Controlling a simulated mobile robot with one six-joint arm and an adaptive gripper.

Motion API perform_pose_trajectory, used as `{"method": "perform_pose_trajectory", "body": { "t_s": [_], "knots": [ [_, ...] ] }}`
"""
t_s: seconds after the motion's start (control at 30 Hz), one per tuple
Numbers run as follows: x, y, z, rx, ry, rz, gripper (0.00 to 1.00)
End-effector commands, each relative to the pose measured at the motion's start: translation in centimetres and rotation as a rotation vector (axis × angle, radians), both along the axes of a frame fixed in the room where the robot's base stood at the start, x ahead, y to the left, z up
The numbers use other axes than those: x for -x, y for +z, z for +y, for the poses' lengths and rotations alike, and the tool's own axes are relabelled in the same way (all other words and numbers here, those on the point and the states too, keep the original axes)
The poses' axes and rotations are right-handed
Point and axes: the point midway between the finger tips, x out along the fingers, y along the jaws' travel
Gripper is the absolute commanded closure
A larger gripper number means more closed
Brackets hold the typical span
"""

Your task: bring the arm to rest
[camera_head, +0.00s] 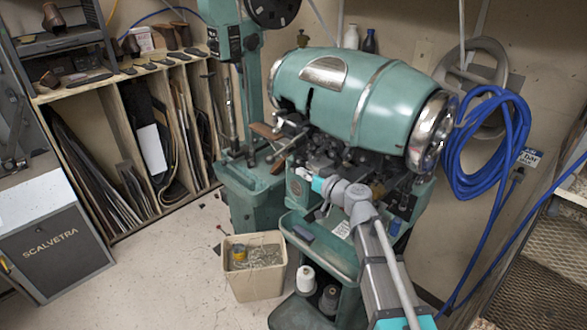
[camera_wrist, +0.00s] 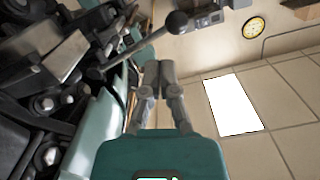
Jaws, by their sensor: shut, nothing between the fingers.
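My gripper (camera_wrist: 160,68) is shut and empty in the wrist view, its two grey fingers together at the tips. The dark metal parts of the green sole stitcher (camera_wrist: 80,130) fill the left of that view, and a lever with a dark ball knob (camera_wrist: 177,23) lies just beyond the fingertips in the picture. I cannot tell whether the fingers touch it. In the head view my grey arm (camera_head: 375,255) rises from the bottom right to the front of the stitcher (camera_head: 345,95); I cannot make out the fingers there.
A bin (camera_head: 254,280) stands on the floor left of the stitcher's base, with white thread spools (camera_head: 306,280) beside it. Blue hose coils (camera_head: 487,145) hang on the right wall. A wooden rack (camera_head: 95,90) stands left, and a mesh shelf (camera_head: 545,270) right. Some floor shows at left.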

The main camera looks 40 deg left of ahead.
Motion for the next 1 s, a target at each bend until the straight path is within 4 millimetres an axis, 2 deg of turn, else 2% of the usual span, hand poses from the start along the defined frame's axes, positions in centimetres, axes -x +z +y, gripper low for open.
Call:
{"method": "perform_pose_trajectory", "body": {
  "t_s": [0.2,0.8,1.0],
  "knots": [
    [0.1,0.1,-1.0,-0.001,0.000,0.000,1.00],
    [-0.1,0.0,-1.2,0.001,-0.003,0.001,1.00],
    [-0.6,-0.7,-3.0,0.040,-0.003,0.013,1.00]
  ]
}}
